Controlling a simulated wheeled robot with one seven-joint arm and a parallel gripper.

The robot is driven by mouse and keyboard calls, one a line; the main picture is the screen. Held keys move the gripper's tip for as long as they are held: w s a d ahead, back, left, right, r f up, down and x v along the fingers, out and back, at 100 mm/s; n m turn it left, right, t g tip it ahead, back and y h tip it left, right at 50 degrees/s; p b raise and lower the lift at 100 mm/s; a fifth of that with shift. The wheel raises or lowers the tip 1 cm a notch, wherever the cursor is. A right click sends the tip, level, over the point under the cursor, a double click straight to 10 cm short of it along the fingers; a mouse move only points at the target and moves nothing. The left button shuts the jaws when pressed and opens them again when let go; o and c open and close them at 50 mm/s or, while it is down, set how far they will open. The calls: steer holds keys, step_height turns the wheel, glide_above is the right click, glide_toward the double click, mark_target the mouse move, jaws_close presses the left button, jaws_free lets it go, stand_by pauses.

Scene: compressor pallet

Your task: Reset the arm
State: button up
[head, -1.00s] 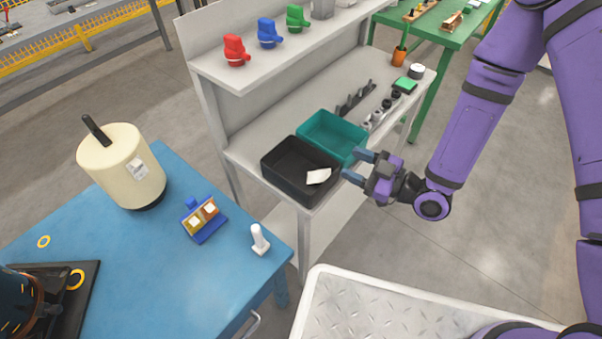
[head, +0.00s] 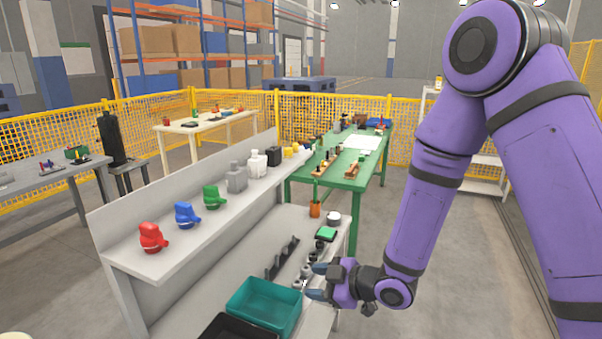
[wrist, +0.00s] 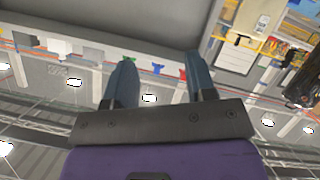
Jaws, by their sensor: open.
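My gripper (head: 312,282) is at the end of my purple arm, in the lower middle of the head view. It is in front of the grey shelf bench, near the right end of the teal bin (head: 266,304). Its two blue-grey fingers are apart, with nothing seen between them. In the wrist view the fingers (wrist: 160,85) stand apart with empty space between them. I cannot tell from the head view whether the gripper touches the bench.
A black bin (head: 238,328) is cut off at the bottom edge. Red (head: 152,238), blue (head: 186,214) and green (head: 213,197) items stand on the upper shelf. A green table (head: 350,180) stands behind. The floor to the right of the bench is clear.

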steer(key=s+d+r+m+t+h, duration=0.1)
steer(key=d+r+m+t+h, duration=0.2)
steer(key=d+r+m+h, duration=1.15)
steer(key=s+d+r+m+g+y, duration=0.1)
steer(key=s+d+r, duration=0.3)
steer(key=s, duration=0.3)
steer(key=s+d+r+m+g, duration=0.1)
steer(key=s+d+r, duration=0.3)
steer(key=s, duration=0.4)
steer(key=s+d+r+m+g+y, duration=0.1)
steer(key=s+d+r+g, duration=0.1)
steer(key=s+d+r, duration=0.2)
steer(key=s+r, duration=0.2)
steer(key=s, duration=0.1)
steer(key=shift+s+y, duration=0.3)
steer(key=shift+y, duration=0.05)
steer(key=shift+r, duration=0.1)
